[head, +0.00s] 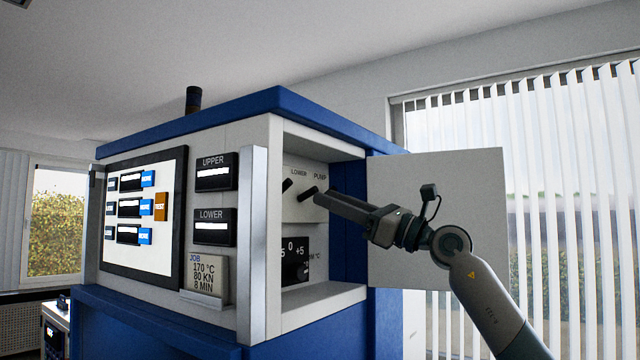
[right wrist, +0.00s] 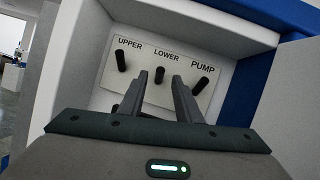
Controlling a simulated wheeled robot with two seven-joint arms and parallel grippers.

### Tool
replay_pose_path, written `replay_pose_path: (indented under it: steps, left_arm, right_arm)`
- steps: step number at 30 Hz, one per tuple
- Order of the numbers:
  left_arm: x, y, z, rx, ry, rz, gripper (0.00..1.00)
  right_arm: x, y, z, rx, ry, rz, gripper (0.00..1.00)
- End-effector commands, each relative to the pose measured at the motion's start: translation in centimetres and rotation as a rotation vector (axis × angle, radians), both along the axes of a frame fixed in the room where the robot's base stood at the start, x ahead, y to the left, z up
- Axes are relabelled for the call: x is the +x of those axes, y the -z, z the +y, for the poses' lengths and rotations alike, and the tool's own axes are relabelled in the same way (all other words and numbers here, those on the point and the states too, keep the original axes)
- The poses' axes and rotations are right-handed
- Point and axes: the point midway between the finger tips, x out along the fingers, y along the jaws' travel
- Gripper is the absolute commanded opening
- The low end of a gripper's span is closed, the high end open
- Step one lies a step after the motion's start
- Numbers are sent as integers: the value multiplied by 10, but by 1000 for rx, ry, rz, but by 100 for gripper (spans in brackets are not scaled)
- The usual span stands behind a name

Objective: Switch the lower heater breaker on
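The breaker panel (right wrist: 139,89) is a pale plate inside an open cabinet compartment, with black levers labelled UPPER, LOWER and PUMP. In the right wrist view the lower heater breaker (right wrist: 160,76) is the middle lever, between the upper breaker (right wrist: 122,61) and the pump breaker (right wrist: 200,79). My right gripper (right wrist: 161,76) is open, its two fingers apart. The LOWER lever shows between the fingertips; I cannot tell whether they touch it. In the head view my right gripper (head: 322,197) reaches into the compartment from the right and hides part of the panel. My left gripper is not in view.
The compartment's open door (head: 440,215) stands to the right, behind my right arm. A pale upright post (head: 252,245) bounds the compartment on the left. A dark gauge (head: 293,262) sits below the breakers. The press front has a screen (head: 133,267) and a job card (head: 208,275).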

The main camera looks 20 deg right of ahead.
Motion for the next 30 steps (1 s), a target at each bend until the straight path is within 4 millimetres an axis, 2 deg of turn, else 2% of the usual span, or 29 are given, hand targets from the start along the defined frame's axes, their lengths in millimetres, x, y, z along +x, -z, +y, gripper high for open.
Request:
replay_pose_path:
  steps: [1, 3, 9, 20, 24, 30]
  left_arm:
    - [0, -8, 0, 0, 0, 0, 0]
    - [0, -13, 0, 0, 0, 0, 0]
    - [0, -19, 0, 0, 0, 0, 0]
    - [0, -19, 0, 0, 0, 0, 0]
    - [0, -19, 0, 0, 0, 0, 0]
    - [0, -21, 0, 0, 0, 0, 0]
  right_arm:
    - [5, -7, 6, 0, -1, 1, 31]
    - [11, -10, 12, 1, -2, 1, 31]
    - [21, -13, 22, 0, 0, 0, 31]
    - [23, -13, 24, -1, 0, -1, 31]
    - [22, -13, 24, -1, 0, -1, 0]
    - [22, -15, 24, -5, 1, 4, 0]
